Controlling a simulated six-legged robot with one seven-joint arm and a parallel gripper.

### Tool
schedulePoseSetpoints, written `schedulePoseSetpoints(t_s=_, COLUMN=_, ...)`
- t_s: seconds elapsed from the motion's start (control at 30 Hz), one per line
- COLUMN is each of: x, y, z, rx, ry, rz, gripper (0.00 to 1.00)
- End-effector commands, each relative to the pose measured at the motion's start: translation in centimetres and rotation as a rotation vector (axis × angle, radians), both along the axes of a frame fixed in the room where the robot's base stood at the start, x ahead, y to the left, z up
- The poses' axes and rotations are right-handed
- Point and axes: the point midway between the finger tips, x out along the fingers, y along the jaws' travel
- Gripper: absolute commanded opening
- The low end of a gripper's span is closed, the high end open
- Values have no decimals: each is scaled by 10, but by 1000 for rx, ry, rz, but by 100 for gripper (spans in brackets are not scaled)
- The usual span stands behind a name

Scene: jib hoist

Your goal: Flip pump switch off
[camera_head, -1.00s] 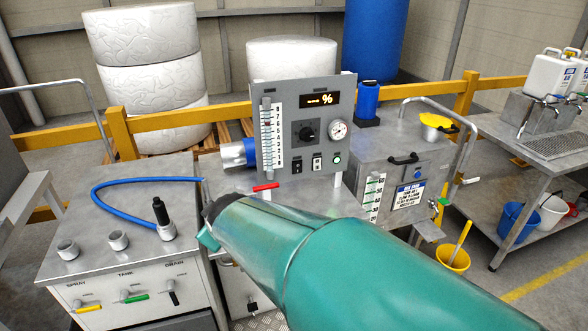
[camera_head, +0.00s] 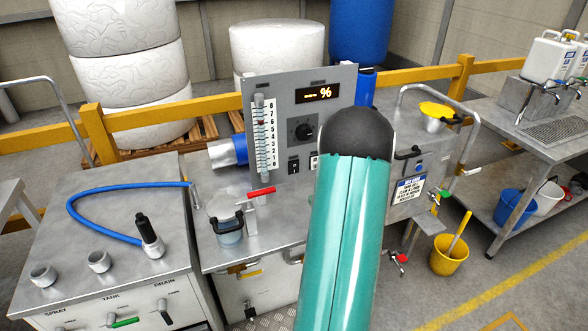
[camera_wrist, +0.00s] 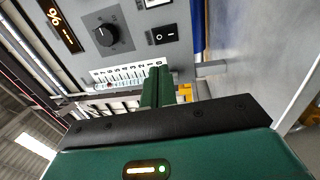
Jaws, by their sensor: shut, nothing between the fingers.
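A grey control panel (camera_head: 281,95) stands upright on the bench, with a black knob (camera_head: 304,130) and small rocker switches along its lower edge. A black rocker switch (camera_head: 293,166) shows left of my arm, and a pale-framed one (camera_head: 314,162) is partly covered by it. In the wrist view the black rocker (camera_wrist: 165,36) is clear, with the pale one (camera_wrist: 158,3) cut off at the top edge. My gripper (camera_wrist: 156,74) is shut and empty, its tips in front of the level scale (camera_wrist: 125,75), apart from the black rocker. Which switch is the pump's is not readable. My arm hides my gripper in the head view.
A small pot (camera_head: 229,232) and a red-handled valve (camera_head: 261,191) stand on the bench before the panel. A blue hose (camera_head: 95,228) lies on the left cabinet. A yellow rail (camera_head: 150,118) runs behind. A side table (camera_head: 525,135) stands right.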

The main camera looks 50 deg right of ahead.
Motion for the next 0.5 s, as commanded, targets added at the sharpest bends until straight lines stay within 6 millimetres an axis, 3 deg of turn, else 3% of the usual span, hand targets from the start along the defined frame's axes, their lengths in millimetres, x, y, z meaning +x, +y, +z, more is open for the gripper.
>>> schedulePoseSetpoints(t_s=0.3, x=-7, y=3, z=0, rx=-9, ry=-6, rz=-2, gripper=0)
schedulePoseSetpoints(t_s=0.5, x=2, y=-2, z=1, rx=-9, ry=-6, rz=0, gripper=0)
